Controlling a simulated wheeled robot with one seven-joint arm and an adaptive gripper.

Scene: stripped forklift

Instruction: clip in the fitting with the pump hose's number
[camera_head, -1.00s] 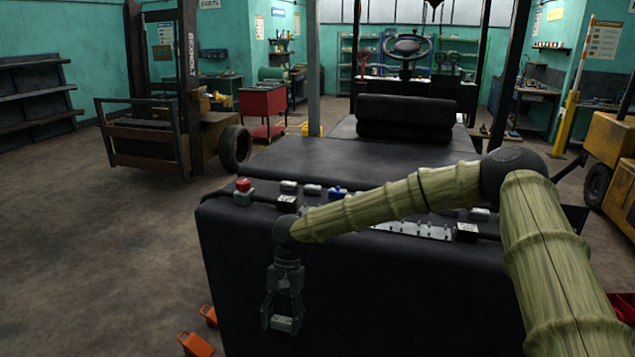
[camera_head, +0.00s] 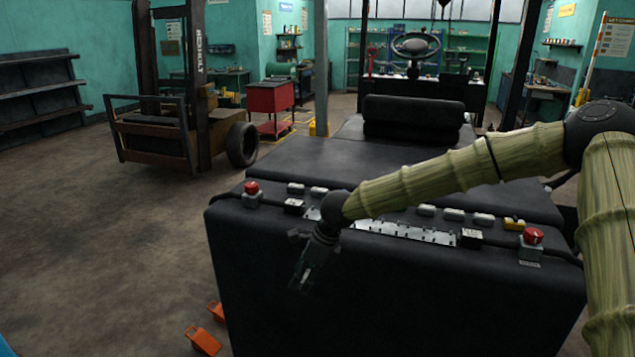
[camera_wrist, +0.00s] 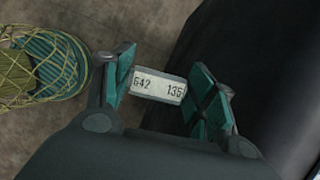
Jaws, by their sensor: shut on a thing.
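My gripper (camera_head: 302,274) hangs tilted in front of the dark rear face of the forklift body (camera_head: 400,305), below its top edge. In the wrist view, my gripper (camera_wrist: 160,86) is shut on a small pale fitting (camera_wrist: 158,87) with printed numbers; they look like 642 and 135. The fitting lies between the two green finger pads. A metal rail (camera_head: 405,231) runs along the top edge, partly hidden by my arm. Labelled blocks stand at its left (camera_head: 293,206) and right (camera_head: 471,237); their print is too small to read. I cannot make out a pump hose number.
Several small grey fittings (camera_head: 454,215) and a yellow one (camera_head: 514,224) sit behind the rail. Red buttons stand at the left (camera_head: 251,188) and right (camera_head: 533,237). Orange objects (camera_head: 203,341) lie on the floor at lower left. The floor (camera_head: 110,250) at left is open.

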